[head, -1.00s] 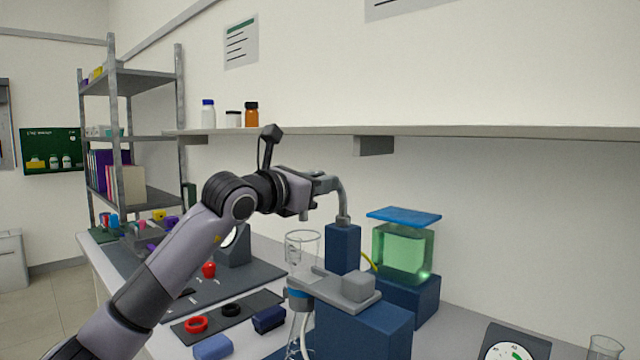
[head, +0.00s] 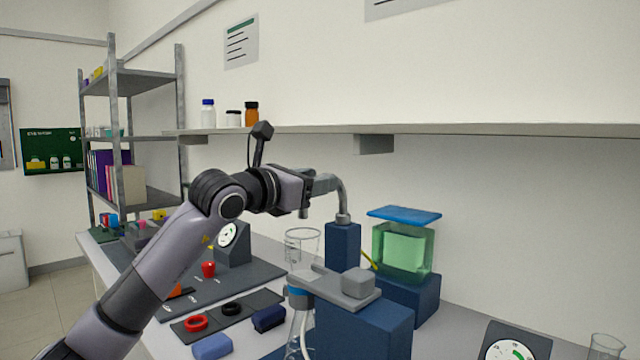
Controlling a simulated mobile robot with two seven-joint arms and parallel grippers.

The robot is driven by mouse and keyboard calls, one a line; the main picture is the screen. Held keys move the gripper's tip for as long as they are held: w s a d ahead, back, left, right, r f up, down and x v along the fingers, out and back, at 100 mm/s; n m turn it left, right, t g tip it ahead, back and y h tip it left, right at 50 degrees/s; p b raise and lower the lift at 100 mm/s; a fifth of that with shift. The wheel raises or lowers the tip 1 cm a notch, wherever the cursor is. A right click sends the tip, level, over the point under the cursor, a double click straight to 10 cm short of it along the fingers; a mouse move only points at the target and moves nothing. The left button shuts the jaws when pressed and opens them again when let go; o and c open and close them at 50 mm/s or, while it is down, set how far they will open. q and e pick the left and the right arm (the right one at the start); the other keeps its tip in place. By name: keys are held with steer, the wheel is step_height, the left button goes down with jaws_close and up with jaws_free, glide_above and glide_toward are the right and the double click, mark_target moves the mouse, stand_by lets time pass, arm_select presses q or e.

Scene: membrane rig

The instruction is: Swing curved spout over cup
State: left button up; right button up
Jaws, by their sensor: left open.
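The curved grey spout (head: 342,197) rises from a dark blue post (head: 342,246) and bends over to the left. Its short downturned tip (head: 304,212) appears just above the clear cup (head: 302,244), in line with its opening in this view; depth is hard to judge. The cup stands upright over the grey rig plate. My left gripper (head: 322,183) reaches in from the left at the spout's upper bend. It is open, with the spout at or between its fingers; contact cannot be told. My right gripper is out of view.
A green tank with a blue lid (head: 403,249) stands right of the post. A flask (head: 298,332) is below the plate. A gauge (head: 228,235), red ring (head: 196,323) and black ring (head: 231,309) lie left. A wall shelf (head: 450,131) runs above.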

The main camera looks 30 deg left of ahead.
arm_select(q)
steer(key=shift+b+v, duration=0.75)
steer(key=shift+v, duration=1.95)
